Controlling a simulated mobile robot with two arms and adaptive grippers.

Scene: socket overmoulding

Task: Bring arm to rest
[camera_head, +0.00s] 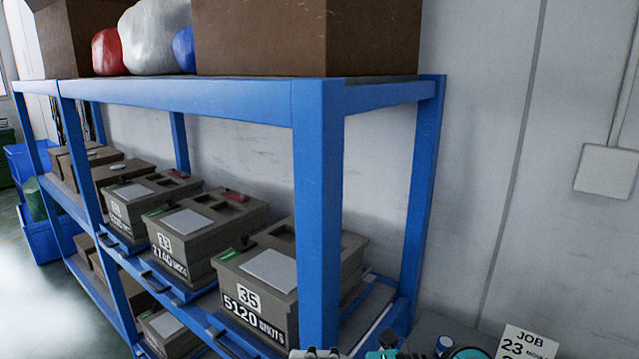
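No gripper of mine can be made out in the head view. Small grey and teal parts show at the bottom edge, right of the middle, cut off by the frame; I cannot tell what they belong to. The task names no object. A blue shelf rack (318,215) fills the left and middle. Its middle shelf holds several grey-brown mould boxes, among them one marked 35 (285,245) and one marked 13 (225,215).
Brown cartons (310,38) and red, white and blue bags (155,38) sit on top of the rack. Blue bins (42,240) are at the far left. A grey wall (480,150) closes the right side.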

